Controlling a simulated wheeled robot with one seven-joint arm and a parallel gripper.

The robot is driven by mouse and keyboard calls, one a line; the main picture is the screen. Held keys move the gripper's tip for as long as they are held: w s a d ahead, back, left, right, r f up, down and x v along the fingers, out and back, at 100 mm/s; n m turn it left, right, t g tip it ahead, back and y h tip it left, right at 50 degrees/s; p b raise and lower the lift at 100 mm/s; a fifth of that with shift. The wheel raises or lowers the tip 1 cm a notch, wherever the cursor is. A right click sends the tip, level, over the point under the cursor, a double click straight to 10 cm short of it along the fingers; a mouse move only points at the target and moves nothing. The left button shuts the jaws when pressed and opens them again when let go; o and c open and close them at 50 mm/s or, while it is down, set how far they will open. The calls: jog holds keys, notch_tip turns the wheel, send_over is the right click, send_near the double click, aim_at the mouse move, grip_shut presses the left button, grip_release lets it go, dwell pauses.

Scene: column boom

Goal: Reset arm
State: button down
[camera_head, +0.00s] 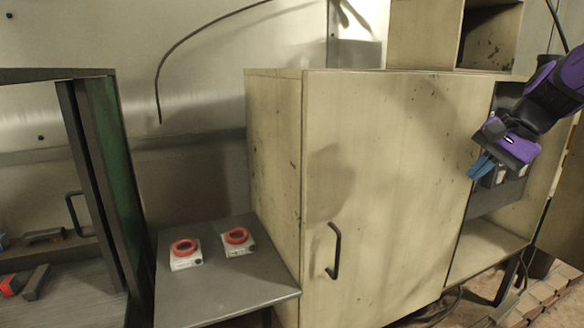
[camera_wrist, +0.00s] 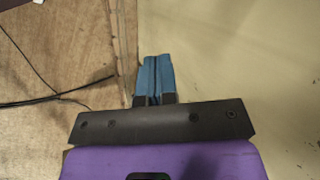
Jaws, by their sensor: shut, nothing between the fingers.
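My purple arm comes in from the upper right in the head view. My gripper (camera_head: 479,169) has blue fingers and points down and left, in front of the pale cabinet near the right edge of its closed door (camera_head: 385,190). In the wrist view the blue fingers of my gripper (camera_wrist: 154,75) lie side by side with nothing between them. My gripper holds nothing. Whether the fingertips touch the cabinet cannot be told.
The pale cabinet has a black handle (camera_head: 335,250) and an open section on its right (camera_head: 490,245). A grey side table (camera_head: 225,285) holds two white-and-red items (camera_head: 186,254). A dark cabinet (camera_head: 105,180) stands open at left. Cables (camera_wrist: 60,98) lie on the floor.

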jog(key=s+a+n+t+h, duration=0.1)
jog(key=s+n, duration=0.4)
jog(key=s, duration=0.5)
jog(key=s+a+n+t+h, duration=0.1)
jog(key=s+a+n+h, duration=0.2)
jog(key=s, duration=0.8)
jog(key=shift+s+a+n+h, duration=0.2)
jog(key=shift+a+n+h, duration=0.1)
jog(key=shift+a+n, duration=0.5)
jog(key=shift+w+f, duration=0.1)
